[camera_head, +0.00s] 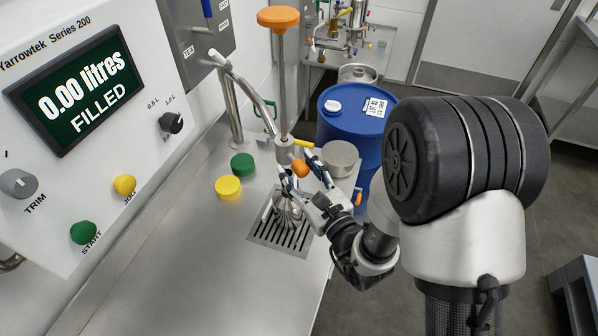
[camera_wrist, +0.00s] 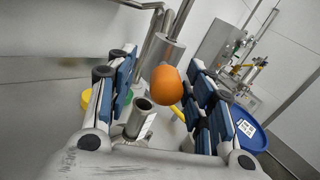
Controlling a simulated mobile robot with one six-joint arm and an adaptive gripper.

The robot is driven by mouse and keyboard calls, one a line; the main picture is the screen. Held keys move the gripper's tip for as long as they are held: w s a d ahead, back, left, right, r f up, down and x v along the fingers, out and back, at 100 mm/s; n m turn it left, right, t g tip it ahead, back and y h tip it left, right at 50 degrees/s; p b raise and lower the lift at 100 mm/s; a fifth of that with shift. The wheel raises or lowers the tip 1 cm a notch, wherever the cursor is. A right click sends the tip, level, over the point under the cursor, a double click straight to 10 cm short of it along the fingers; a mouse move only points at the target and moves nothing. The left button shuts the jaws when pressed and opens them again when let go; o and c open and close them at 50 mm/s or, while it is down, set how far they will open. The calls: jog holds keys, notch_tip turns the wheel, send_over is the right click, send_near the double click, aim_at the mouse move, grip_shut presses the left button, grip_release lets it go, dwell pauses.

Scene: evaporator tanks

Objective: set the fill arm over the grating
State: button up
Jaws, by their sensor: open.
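The fill arm (camera_head: 257,92) is a bent metal pipe running from an upright post at the wall to a metal valve body (camera_head: 285,150) with an orange ball knob (camera_head: 300,168). My gripper (camera_head: 302,174) is open, with its fingers on either side of the knob. In the wrist view the orange knob (camera_wrist: 167,86) lies between the spread blue-grey pads of my gripper (camera_wrist: 163,78); no firm contact shows. The slotted grating (camera_head: 264,236) is set in the steel bench below, partly hidden by my gripper. I cannot tell whether the outlet is directly above it.
A yellow cap (camera_head: 228,188) and a green cap (camera_head: 242,165) sit on the bench left of the gripper. A grey round lid (camera_head: 340,157) and a blue drum (camera_head: 345,112) are at the right. The control panel (camera_head: 75,150) stands at the left. The front bench (camera_head: 200,270) is clear.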

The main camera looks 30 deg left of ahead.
notch_tip(320, 180, up, 10)
jog(key=shift+s+f, duration=0.1)
jog(key=shift+f, duration=0.05)
dwell(0.7)
